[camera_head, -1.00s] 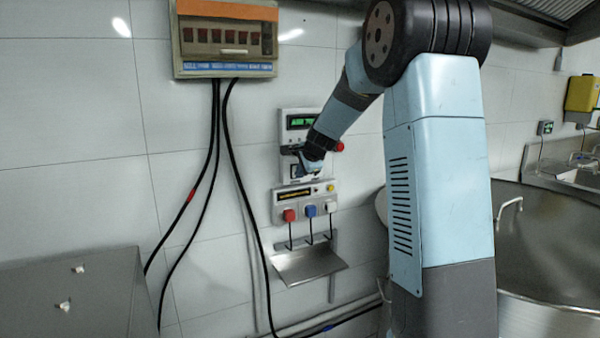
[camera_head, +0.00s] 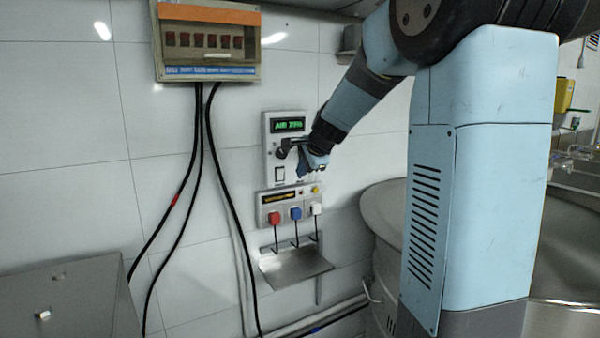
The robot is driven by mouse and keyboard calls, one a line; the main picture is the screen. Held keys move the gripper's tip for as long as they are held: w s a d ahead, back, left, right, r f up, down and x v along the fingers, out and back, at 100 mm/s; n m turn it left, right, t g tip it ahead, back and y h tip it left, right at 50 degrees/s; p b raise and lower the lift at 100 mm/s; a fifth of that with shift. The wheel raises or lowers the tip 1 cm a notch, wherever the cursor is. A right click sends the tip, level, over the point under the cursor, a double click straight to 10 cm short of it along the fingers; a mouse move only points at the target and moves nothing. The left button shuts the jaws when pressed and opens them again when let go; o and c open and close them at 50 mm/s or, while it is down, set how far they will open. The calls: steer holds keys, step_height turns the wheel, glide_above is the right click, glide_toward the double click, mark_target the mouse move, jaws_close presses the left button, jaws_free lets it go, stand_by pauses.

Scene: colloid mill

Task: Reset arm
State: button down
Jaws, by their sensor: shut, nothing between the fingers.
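My arm comes in from the right, and its gripper (camera_head: 315,168) hangs in front of the right edge of a white wall control panel (camera_head: 270,160). The gripper is shut and holds nothing. The panel has a green lit display (camera_head: 288,125), a dark knob (camera_head: 281,153) and a switch (camera_head: 280,174). Parts of the panel's right side are hidden behind my gripper and forearm. I cannot tell whether the gripper touches the panel.
Below is a socket box (camera_head: 290,199) with red, blue and white plugs, over a metal shelf (camera_head: 296,266). A breaker box (camera_head: 206,41) with black cables hangs upper left. Steel vats (camera_head: 385,215) stand right. A metal cabinet (camera_head: 75,300) is lower left.

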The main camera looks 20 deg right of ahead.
stand_by(0.4)
steer(key=s+a+f+n+g, duration=0.1)
steer(key=s+n, duration=0.7)
steer(key=s, duration=1)
steer(key=s+a+f+n+g+h, duration=0.1)
steer(key=s+a+n, duration=0.3)
steer(key=s, duration=1.4)
steer(key=n+g, duration=0.1)
steer(key=n, duration=0.3)
steer(key=shift+s+a+h, duration=0.2)
steer(key=shift+a+h, duration=0.05)
steer(key=shift+h, duration=0.05)
steer(key=shift+f, duration=0.1)
